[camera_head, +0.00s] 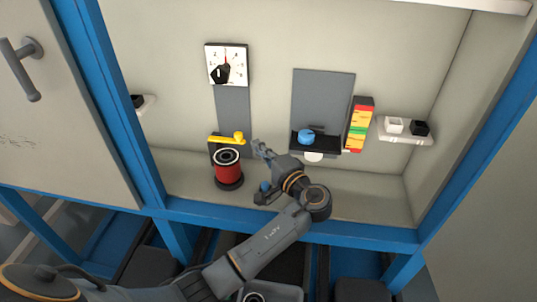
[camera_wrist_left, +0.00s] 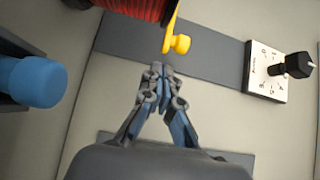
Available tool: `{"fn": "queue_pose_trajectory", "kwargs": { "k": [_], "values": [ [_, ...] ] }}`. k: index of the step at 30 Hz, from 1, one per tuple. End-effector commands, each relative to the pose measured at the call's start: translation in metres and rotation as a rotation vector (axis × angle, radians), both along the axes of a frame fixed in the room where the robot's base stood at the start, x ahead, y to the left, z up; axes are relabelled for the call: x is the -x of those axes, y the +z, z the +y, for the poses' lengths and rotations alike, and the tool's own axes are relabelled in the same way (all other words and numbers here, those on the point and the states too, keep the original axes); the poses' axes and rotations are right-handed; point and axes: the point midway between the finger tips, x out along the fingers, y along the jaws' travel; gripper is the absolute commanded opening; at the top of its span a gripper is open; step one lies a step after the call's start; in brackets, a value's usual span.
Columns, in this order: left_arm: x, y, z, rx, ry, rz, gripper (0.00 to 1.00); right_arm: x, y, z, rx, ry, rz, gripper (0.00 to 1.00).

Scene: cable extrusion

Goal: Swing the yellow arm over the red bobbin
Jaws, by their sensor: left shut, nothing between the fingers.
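The yellow arm (camera_head: 226,140) juts sideways from a grey panel, just above the top of the red bobbin (camera_head: 227,171). Its knob is at its right end. In the left wrist view the yellow arm (camera_wrist_left: 172,40) is ahead of the fingertips, and the red bobbin (camera_wrist_left: 138,8) is cut off at the top edge. My left gripper (camera_head: 258,146) is shut and empty, to the right of the knob and apart from it. In the left wrist view the gripper (camera_wrist_left: 160,70) points toward the knob, with a gap between. My right gripper is not in view.
A dial (camera_head: 227,65) sits above the yellow arm. To the right are a blue knob (camera_head: 306,136) on a black shelf, a colored strip (camera_head: 360,125), and a small shelf with a white cup (camera_head: 394,125) and a black cup (camera_head: 419,128). A blue frame edges the recess.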

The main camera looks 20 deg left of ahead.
Motion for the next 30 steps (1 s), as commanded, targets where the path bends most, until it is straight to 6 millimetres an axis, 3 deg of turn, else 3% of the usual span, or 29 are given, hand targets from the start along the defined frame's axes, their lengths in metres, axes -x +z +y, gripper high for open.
{"fn": "queue_pose_trajectory", "kwargs": {
  "k": [7, 19, 30],
  "values": [
    [-0.015, 0.0, 0.024, -0.001, 0.001, -0.001, 0.0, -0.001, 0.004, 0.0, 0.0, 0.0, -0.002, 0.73],
    [-0.016, 0.0, 0.027, 0.001, 0.0, -0.001, 0.0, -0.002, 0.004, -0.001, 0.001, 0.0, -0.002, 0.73],
    [0.01, 0.004, 0.025, -0.001, -0.21, 0.002, 0.0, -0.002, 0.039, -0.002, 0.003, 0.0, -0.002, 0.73]
  ]
}}
